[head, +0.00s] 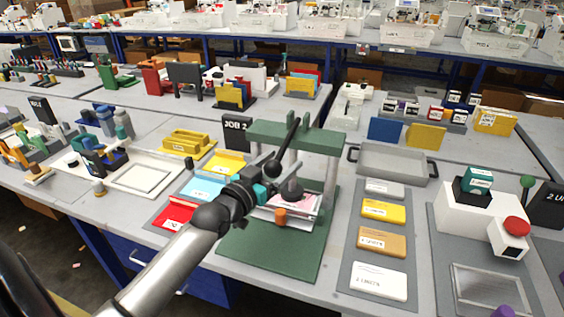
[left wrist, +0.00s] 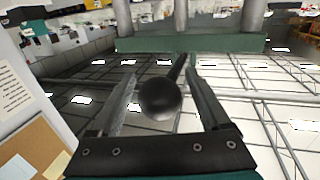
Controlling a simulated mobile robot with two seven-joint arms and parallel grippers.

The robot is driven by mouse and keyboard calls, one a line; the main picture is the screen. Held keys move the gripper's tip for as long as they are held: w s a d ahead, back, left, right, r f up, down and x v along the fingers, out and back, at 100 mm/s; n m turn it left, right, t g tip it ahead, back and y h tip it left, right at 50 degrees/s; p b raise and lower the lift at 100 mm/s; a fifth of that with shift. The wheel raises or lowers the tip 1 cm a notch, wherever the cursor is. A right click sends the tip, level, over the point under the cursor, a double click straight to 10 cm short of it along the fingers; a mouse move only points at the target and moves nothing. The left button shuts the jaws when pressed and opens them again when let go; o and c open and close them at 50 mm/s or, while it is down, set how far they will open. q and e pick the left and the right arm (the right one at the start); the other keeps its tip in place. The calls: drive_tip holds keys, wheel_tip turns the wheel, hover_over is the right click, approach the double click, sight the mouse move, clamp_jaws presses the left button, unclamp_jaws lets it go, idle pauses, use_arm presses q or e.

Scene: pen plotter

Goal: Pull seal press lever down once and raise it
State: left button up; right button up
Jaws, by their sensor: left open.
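The green seal press (head: 315,138) stands at the centre of the near table on a green base (head: 262,250). Its black lever (head: 288,140) slopes from the top beam down toward me and ends in a dark round knob (head: 273,168). My left gripper (head: 266,175) is at the knob. In the left wrist view the knob (left wrist: 160,99) sits between the two open fingers, with a gap visible beside it; whether either finger touches it, I cannot tell. The dark round press head (head: 291,190) hangs above papers (head: 290,203). My right gripper is not in view.
Red, blue and yellow trays (head: 203,187) lie left of the press. A mat with several labelled blocks (head: 382,211) lies to its right, below a grey tray (head: 392,165). A small orange piece (head: 280,215) stands on the press base. The base's front is clear.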

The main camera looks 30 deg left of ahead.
use_arm(q)
drive_tip(key=shift+w, duration=0.45)
drive_tip(key=shift+d, duration=0.1)
clamp_jaws()
idle(0.4)
